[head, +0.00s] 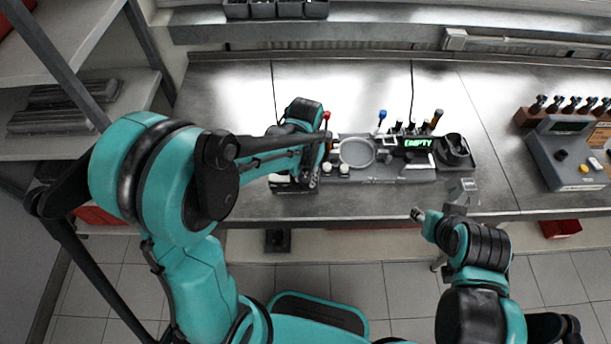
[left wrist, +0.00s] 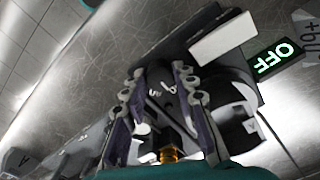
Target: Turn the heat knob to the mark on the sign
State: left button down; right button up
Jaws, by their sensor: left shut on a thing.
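In the left wrist view, a dark knob (left wrist: 158,88) with pale markings sits between the two fingers of my left gripper (left wrist: 155,92), which is shut on it. In the head view my left gripper (head: 306,172) is at the bench, over a dark device (head: 292,187); the knob is hidden there by the gripper and arm. A green-lit OFF display (left wrist: 273,61) shows beside the device in the wrist view.
A grey tray fixture (head: 400,174) with a round dish (head: 357,152), a green EMPTY display (head: 419,143) and upright tools stands right of the left gripper. A grey control box (head: 568,152) is at far right. The bench top (head: 230,100) is clear behind.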

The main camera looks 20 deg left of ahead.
dwell(0.4)
pick_arm(q)
jog(key=c, duration=1.5)
grip_release()
notch_tip(320, 180, up, 12)
jog(key=shift+r, duration=0.1)
jog(key=n+t+b, duration=0.2)
jog(key=t+b, duration=0.1)
jog(key=t, duration=0.4)
send_near(306, 178)
jog(key=s+a, duration=0.1)
jog(key=s+a+r, duration=0.1)
jog(key=s+a, duration=0.2)
jog(key=shift+s+a+r, duration=0.3)
jog(key=shift+s+a, duration=0.05)
jog(key=shift+a, duration=0.05)
